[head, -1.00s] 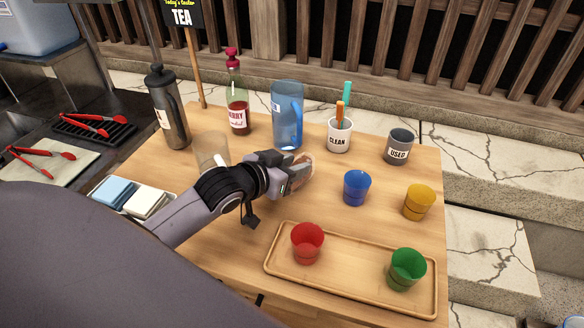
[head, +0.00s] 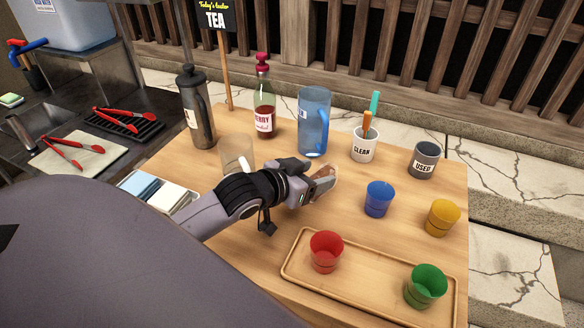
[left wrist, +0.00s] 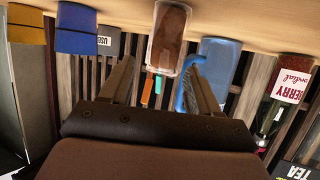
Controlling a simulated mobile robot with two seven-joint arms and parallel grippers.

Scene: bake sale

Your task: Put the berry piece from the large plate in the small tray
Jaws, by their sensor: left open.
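I see no berry piece and no large plate in either view. A clear glass with brown contents (head: 323,181) stands on the wooden table; in the left wrist view, which looks upside down, the brown glass (left wrist: 168,42) is ahead, between the lines of the fingers. My left gripper (head: 313,184) is open, with its tips close to that glass; I cannot tell whether they touch it. A small tray (head: 146,203) with a blue and a white folded item lies at the table's left edge. A long wooden tray (head: 372,277) holds red and green cups. My right gripper is out of view.
A blue pitcher (head: 313,122), berry bottle (head: 264,112), dark flask (head: 198,112) and empty clear glass (head: 237,154) stand behind my arm. A CLEAN cup (head: 363,147), USED cup (head: 424,160), blue cup (head: 379,199) and yellow cup (head: 442,218) stand to the right. Red tongs (head: 75,150) lie far left.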

